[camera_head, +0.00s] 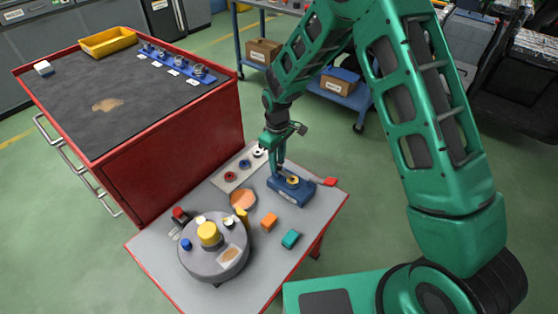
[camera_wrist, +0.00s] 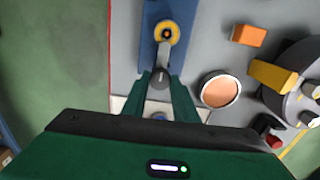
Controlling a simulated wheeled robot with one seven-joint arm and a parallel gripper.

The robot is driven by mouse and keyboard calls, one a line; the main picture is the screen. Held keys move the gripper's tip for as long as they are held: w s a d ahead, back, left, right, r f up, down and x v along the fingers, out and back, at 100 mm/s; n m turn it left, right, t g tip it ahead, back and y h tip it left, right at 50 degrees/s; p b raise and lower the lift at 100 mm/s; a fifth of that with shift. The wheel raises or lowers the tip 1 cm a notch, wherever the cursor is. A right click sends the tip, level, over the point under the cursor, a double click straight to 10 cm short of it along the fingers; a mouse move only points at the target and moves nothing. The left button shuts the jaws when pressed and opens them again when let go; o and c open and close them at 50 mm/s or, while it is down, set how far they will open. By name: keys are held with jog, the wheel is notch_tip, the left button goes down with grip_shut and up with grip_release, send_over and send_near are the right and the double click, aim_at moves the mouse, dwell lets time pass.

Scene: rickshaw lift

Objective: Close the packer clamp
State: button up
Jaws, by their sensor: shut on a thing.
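The packer clamp (camera_head: 290,192) is a blue block on the table, with a yellow ring on its top. In the wrist view, its blue base (camera_wrist: 149,48) runs from the top edge. The yellow ring (camera_wrist: 166,32) sits on it, and a grey lever (camera_wrist: 164,57) with a dark end reaches from the ring toward my gripper. My gripper (camera_wrist: 159,79) has its fingers around the dark end of the lever and is shut on it. In the head view, my gripper (camera_head: 280,164) points down at the clamp's far end. The exact finger contact is small there.
The grey table (camera_head: 160,254) has red edges. A round grey turntable (camera_head: 213,268), a copper-coloured disc (camera_head: 243,199), an orange block (camera_head: 269,220) and a teal block (camera_head: 290,239) are nearby. A plate with rings (camera_head: 239,170) lies behind. A red cabinet (camera_head: 180,150) stands left.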

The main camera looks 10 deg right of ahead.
jog(key=shift+d, duration=0.15)
jog(key=o, duration=1.1)
jog(key=shift+c, duration=0.2)
jog(key=shift+r, duration=0.15)
notch_tip(320, 180, up, 10)
jog(key=shift+r, duration=0.25)
jog(key=shift+w, duration=0.1)
